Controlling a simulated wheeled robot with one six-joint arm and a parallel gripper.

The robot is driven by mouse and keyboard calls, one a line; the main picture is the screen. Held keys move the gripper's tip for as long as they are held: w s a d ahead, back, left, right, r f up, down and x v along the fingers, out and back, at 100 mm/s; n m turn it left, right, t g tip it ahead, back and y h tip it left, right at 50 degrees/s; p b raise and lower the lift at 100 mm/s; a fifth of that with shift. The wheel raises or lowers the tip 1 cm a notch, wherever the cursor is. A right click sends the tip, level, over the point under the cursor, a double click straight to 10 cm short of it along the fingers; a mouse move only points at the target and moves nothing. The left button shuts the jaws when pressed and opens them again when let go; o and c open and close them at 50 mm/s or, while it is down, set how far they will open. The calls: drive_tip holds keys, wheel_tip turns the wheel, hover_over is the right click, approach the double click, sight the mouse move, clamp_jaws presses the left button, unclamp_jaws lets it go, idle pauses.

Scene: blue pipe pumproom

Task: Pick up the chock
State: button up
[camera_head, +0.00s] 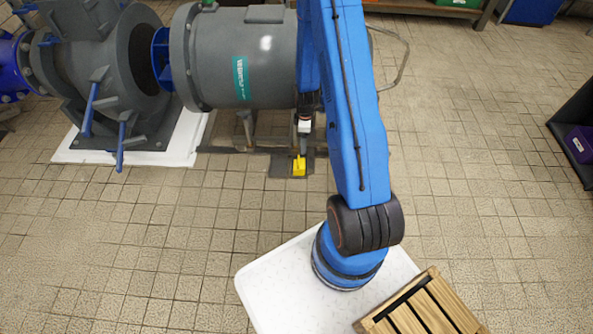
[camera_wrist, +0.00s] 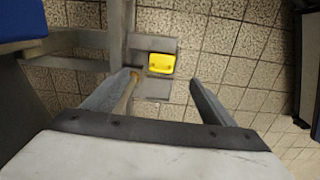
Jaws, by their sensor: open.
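The chock is a small yellow block (camera_head: 299,167) on a grey plate at the foot of the pump's frame. It also shows in the wrist view (camera_wrist: 161,63), just beyond my fingertips and between their lines. My gripper (camera_wrist: 163,82) is open and empty, with its two grey fingers spread apart. In the head view my gripper (camera_head: 303,137) is small and partly hidden by my blue arm, close above the chock. I cannot tell the exact gap between the fingertips and the chock.
The grey pump motor (camera_head: 240,60) and its frame stand close behind and left of the chock. Tiled floor (camera_head: 240,215) lies clear in front and to the right. A wooden crate (camera_head: 425,308) sits on my white base. A dark shelf (camera_head: 575,130) stands at the right edge.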

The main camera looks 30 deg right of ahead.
sight(303, 163)
drive_tip(key=f, duration=1.9)
drive_tip(key=shift+s+a+f, duration=0.15)
drive_tip(key=shift+s+f, duration=0.05)
drive_tip(key=c, duration=1.4)
